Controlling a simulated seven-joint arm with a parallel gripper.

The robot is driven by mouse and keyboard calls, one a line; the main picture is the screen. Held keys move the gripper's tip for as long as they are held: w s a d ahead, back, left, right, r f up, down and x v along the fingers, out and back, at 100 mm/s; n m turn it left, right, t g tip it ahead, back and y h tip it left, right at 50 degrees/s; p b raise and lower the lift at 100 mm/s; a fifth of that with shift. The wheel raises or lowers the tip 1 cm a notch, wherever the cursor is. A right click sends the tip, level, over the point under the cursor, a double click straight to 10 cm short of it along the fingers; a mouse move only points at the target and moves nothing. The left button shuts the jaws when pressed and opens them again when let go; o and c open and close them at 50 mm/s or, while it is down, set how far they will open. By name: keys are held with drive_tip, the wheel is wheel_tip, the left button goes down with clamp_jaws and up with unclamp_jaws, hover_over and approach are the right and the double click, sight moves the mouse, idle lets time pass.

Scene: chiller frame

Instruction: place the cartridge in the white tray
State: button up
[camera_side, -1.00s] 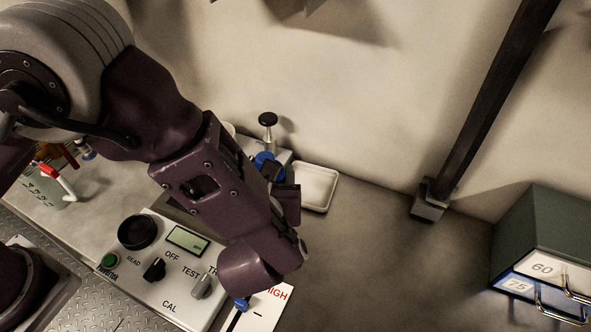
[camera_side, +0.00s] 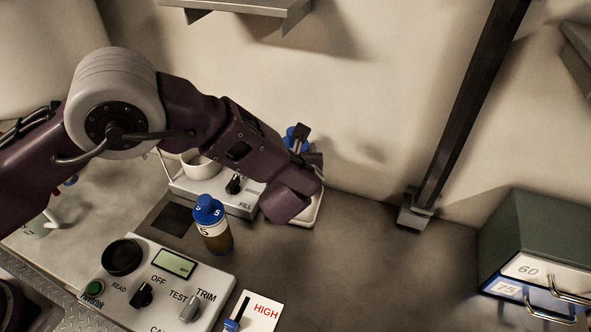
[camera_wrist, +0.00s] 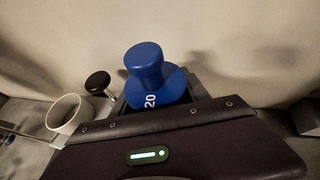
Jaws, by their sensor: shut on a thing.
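The cartridge (camera_wrist: 151,75), blue-topped and marked 20, is held in my gripper. In the side view its blue top (camera_side: 291,137) shows at my gripper (camera_side: 303,145), and its lower part is hidden. My gripper (camera_wrist: 160,103) is shut on it in the wrist view, with the dark jaws around its lower part. The white tray (camera_side: 318,211) lies on the bench by the back wall, beneath and beside my gripper, mostly covered by my wrist. I cannot tell the gap between cartridge and tray.
An amber bottle with a blue cap (camera_side: 213,233) stands left of my wrist. Behind it is a device with a white cup (camera_side: 200,166) and a FILL knob. A meter panel (camera_side: 165,285) is in front. A dark post (camera_side: 455,125) and drawer cabinet (camera_side: 545,240) stand right.

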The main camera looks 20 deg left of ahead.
wheel_tip(320, 180, down, 6)
drive_tip(key=shift+f, duration=0.2)
drive_tip(key=shift+f, duration=0.1)
drive_tip(key=o, duration=1.5)
drive_tip(key=shift+s+d+r, duration=0.15)
drive_tip(key=shift+s+r, duration=0.05)
drive_tip(key=shift+r, duration=0.05)
drive_tip(key=v, duration=1.1)
drive_tip(key=shift+s, duration=0.25)
